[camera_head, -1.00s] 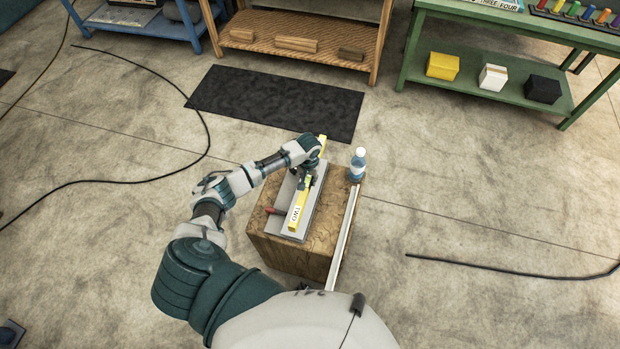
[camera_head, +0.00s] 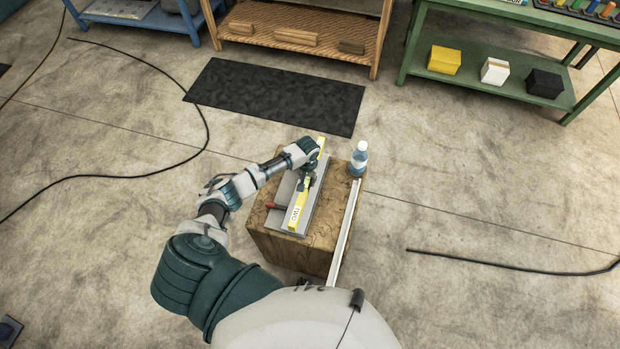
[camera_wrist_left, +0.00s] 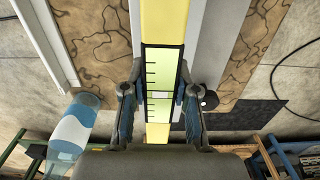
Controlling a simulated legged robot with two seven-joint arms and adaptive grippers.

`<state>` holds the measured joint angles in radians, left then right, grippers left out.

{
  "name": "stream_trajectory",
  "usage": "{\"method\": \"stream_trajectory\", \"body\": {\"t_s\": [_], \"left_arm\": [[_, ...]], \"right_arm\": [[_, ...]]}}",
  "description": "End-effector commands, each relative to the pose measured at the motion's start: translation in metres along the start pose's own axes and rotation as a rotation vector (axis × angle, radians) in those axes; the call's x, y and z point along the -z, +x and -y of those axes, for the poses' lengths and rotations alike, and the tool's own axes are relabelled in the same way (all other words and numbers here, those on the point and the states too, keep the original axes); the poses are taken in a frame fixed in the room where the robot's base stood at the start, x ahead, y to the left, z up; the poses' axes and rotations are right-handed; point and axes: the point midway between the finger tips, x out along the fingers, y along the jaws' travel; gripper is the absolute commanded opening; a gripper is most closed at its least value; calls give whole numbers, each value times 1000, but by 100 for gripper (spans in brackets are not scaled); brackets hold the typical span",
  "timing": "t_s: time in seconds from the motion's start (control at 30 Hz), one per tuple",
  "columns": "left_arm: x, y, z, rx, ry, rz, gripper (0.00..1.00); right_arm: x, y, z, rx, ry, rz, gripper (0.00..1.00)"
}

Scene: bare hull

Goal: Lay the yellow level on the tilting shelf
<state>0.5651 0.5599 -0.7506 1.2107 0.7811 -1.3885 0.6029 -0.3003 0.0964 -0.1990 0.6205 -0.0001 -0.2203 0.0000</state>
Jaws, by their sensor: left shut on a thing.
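The yellow level (camera_head: 296,216) is a long bar with a "TWO" label near its front end. It lies lengthwise along the grey tilting shelf (camera_head: 306,227) on top of a wooden block. My left gripper (camera_head: 308,181) is shut on the level's middle. In the left wrist view the fingers (camera_wrist_left: 160,92) sit on both sides of the level's pale green, marked window (camera_wrist_left: 165,72), with the grey shelf (camera_wrist_left: 217,35) below. I cannot tell whether the level touches the shelf all along. My right gripper is not in view.
The wooden block (camera_head: 322,240) carries a water bottle (camera_head: 358,160) at its back right corner and a whitish rail (camera_head: 344,232) along its right edge. A black mat (camera_head: 275,95) lies behind; open floor surrounds the block.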

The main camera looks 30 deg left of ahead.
Motion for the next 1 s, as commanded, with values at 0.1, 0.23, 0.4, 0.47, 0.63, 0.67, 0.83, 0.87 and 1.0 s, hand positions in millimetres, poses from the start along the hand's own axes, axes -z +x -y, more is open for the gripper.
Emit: {"method": "stream_trajectory", "body": {"t_s": [0.1,0.23,0.4,0.47,0.63,0.67,0.83,0.87,1.0], "left_arm": [[0,11,1,0,-1,1,0],[0,20,-1,3,0,-1,0],[-1,28,-4,7,0,-2,0],[-1,30,-6,7,0,-2,0],[-1,34,-5,7,0,-3,0],[0,35,-4,6,0,-3,0],[0,36,-2,3,-1,-2,0],[0,36,-1,3,-1,-2,0],[0,37,0,3,-1,-1,39]], "right_arm": [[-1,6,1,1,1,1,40],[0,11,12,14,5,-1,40],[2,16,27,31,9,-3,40],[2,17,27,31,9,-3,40],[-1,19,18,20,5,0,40],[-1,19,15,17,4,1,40],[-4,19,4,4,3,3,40],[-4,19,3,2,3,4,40],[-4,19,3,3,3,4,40]]}}
